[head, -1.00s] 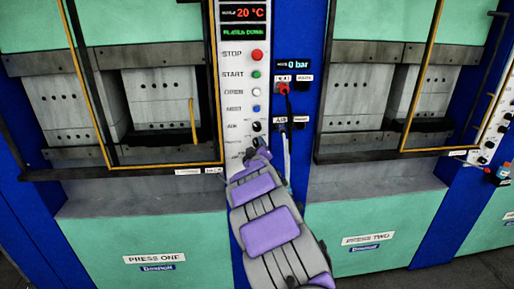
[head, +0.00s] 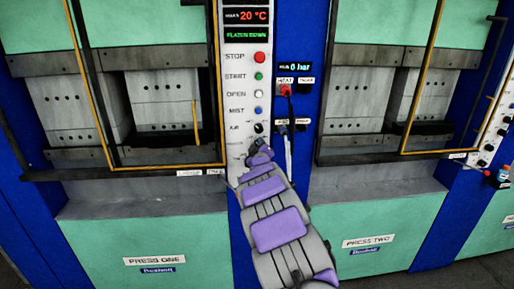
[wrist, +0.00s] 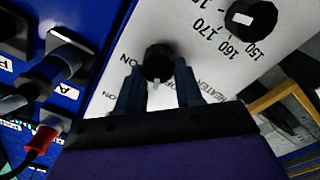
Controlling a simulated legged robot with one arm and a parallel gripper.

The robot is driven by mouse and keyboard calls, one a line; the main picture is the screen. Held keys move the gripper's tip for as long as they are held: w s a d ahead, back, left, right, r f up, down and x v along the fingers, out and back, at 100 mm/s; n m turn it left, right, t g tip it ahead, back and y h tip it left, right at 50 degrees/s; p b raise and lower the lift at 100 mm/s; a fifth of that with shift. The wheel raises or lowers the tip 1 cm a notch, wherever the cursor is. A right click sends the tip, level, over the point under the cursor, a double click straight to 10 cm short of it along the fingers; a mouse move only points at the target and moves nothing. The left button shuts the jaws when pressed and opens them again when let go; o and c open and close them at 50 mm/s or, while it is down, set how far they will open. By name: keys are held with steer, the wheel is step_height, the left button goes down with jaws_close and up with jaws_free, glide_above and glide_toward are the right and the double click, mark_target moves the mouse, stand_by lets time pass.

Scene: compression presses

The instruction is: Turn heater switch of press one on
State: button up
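The heater switch is a black round knob (wrist: 158,62) with a pale mark on its lower edge in the wrist view. It sits on a white panel (wrist: 110,65) with "HEATER" and "ON" lettering partly hidden by my gripper. My gripper (wrist: 157,68) has its two dark blue fingers apart, one on each side of the knob. I cannot tell whether they touch it. In the head view my gripper (head: 259,146) is at the lower part of press one's control panel (head: 232,100) and hides the switch there.
A black temperature dial (wrist: 252,18) is up and right of the knob. Black plugs (wrist: 68,55) stick out from the blue panel on the left. In the head view, a red STOP button (head: 260,57), other buttons and a red plug (head: 286,90) are above and beside my gripper.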

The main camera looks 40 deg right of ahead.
steer(key=shift+d+f, duration=0.3)
steer(key=c, duration=0.4)
steer(key=shift+a+p, duration=0.1)
steer(key=shift+p, duration=0.2)
steer(key=shift+r+m+p, duration=0.1)
steer(key=shift+m+p, duration=0.45)
steer(key=shift+m, duration=0.15)
steer(key=m+p, duration=0.3)
steer(key=m, duration=0.3)
steer(key=m+p, duration=0.1)
steer(key=shift+f+m, duration=0.2)
steer(key=shift+m, duration=0.2)
steer(key=shift+s+f+m+p, duration=0.1)
steer(key=shift+m+p, duration=0.35)
steer(key=shift+m, duration=0.75)
